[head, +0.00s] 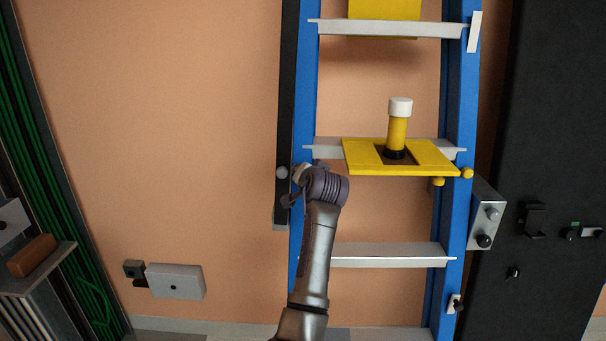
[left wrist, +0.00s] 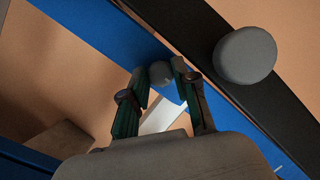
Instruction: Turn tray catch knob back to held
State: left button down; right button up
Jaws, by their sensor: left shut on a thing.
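A small grey round knob (left wrist: 160,73) sits at the blue rail in the left wrist view. My left gripper (left wrist: 161,75) is shut on it, with one finger on each side. In the head view my left gripper (head: 302,173) is at the left blue rail, beside the left end of the yellow tray (head: 365,170); my wrist hides most of the grip there. The tray rests level at a grey rung, with an upright yellow cylinder with a white cap (head: 399,120) standing in its opening. The knob's turn position cannot be made out. My right gripper is not in view.
A larger grey round knob (left wrist: 245,55) is on the black bar close beside my left gripper; it also shows in the head view (head: 282,172). Yellow knobs (head: 467,173) are at the tray's right end. A grey box (head: 482,218) is on the right rail.

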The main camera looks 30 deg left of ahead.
pick_arm(q)
jog(key=shift+f, duration=0.15)
jog(key=c, duration=0.9)
grip_release()
